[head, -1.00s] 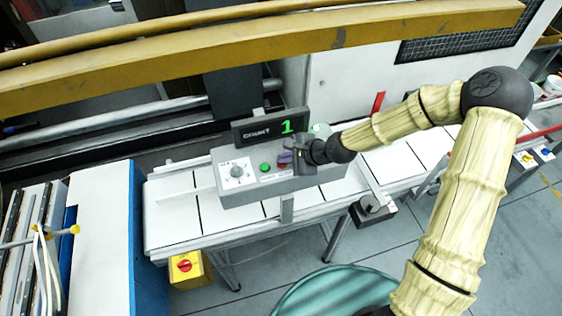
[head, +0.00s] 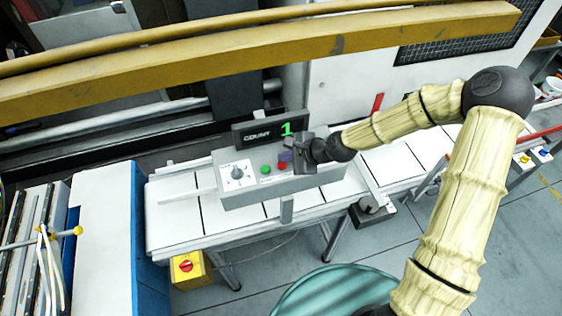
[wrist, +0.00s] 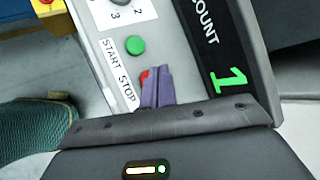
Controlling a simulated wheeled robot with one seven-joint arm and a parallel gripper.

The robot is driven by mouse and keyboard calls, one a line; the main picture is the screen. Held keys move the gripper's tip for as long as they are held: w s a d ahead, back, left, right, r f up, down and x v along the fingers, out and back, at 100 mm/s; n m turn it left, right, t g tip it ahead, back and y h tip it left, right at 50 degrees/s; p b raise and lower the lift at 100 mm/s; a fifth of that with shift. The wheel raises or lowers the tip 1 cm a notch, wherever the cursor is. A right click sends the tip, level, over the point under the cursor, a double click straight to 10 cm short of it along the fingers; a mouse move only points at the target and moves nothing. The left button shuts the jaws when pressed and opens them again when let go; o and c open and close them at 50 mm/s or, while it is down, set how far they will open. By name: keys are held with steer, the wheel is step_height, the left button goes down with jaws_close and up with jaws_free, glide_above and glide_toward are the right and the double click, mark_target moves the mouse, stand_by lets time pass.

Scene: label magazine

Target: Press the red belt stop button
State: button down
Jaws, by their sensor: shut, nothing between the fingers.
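The red stop button (head: 282,166) sits on the sloped top of a grey control box (head: 255,193), right of a green button (head: 265,170). In the wrist view, the red button (wrist: 144,76) shows only as a small edge beside the "STOP" label; my fingers hide the rest. My gripper (head: 286,156) has its purple fingers together and empty, with the tips at the button. The wrist view shows the tips (wrist: 157,70) over or just beside it. I cannot tell whether they touch it.
A dial (head: 237,173) sits left of the green button. The display (head: 269,129) behind the buttons reads COUNT 1. A white conveyor (head: 172,215) runs under the box. A yellow box with a red knob (head: 186,266) hangs below left. A yellow beam (head: 200,73) crosses behind.

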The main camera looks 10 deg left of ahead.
mark_target(286, 167)
steer(key=shift+r+p, duration=2.2)
steer(key=shift+r, duration=0.35)
steer(key=shift+f, duration=0.1)
